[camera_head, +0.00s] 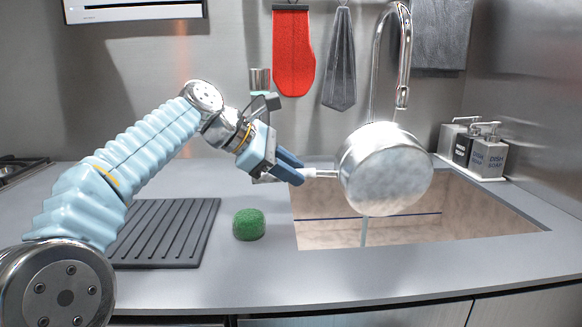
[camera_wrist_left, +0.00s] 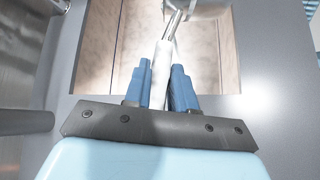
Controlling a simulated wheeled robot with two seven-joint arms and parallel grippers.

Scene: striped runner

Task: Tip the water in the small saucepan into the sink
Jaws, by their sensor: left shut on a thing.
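The small saucepan (camera_head: 388,175) is shiny metal and hangs in the air over the sink (camera_head: 470,215). It is strongly tilted, with its round base toward the head camera, so its inside is hidden. A thin pale vertical streak (camera_head: 364,232) below it looks like falling water. My left gripper (camera_head: 292,170) is shut on the pan's pale handle (camera_head: 322,174) at the sink's left side. In the left wrist view both blue fingers (camera_wrist_left: 161,80) flank the handle, and part of the pan (camera_wrist_left: 205,6) shows at the top edge. My right gripper is not in view.
The curved faucet (camera_head: 401,60) rises just behind the pan. A green sponge (camera_head: 249,224) and a dark ribbed drying mat (camera_head: 165,235) lie left of the sink. Soap dispensers (camera_head: 488,155) stand at the back right. The front counter strip is clear.

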